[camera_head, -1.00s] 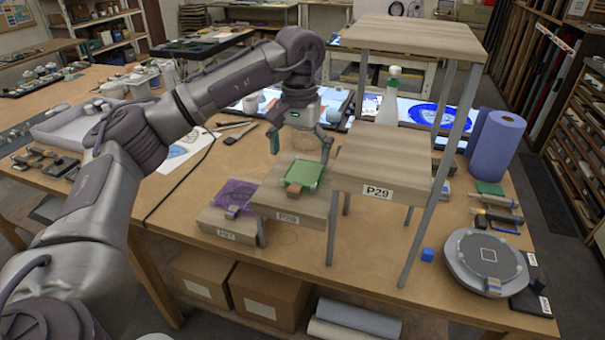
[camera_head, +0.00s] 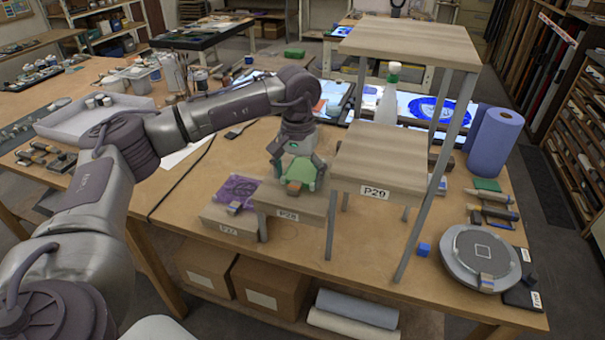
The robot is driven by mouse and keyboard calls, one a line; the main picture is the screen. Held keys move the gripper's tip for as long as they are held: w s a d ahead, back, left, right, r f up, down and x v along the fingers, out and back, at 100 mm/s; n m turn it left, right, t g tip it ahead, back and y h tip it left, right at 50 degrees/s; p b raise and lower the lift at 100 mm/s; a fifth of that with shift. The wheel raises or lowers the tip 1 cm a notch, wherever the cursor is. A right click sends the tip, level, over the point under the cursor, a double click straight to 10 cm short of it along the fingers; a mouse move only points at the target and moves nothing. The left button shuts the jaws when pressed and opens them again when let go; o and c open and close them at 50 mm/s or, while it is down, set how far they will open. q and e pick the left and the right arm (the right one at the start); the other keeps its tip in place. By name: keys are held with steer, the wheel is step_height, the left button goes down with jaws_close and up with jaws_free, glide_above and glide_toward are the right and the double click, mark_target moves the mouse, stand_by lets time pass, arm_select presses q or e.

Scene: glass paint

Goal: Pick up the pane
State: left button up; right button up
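A green pane (camera_head: 300,174) lies on the middle step labelled P28 (camera_head: 290,203), with a small tan block (camera_head: 294,187) at its front edge. My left gripper (camera_head: 298,180) is down at this pane, with one finger at its left side and one at its right. I cannot tell whether the fingers touch or press on it. Part of the pane's far side is hidden behind the gripper. A purple pane (camera_head: 235,190) lies on the lower step (camera_head: 222,220) at the left, with a small block on its front. My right gripper is not in view.
The empty step labelled P29 (camera_head: 380,160) and a tall wooden stand (camera_head: 412,40) rise right of the gripper. A bottle (camera_head: 388,100) stands behind.

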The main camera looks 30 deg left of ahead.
mark_target(299, 181)
arm_select(q)
steer(key=shift+c, duration=1.2)
steer(key=shift+r, duration=0.1)
steer(key=shift+r, duration=0.3)
step_height(299, 181, up, 12)
steer(key=shift+r, duration=0.15)
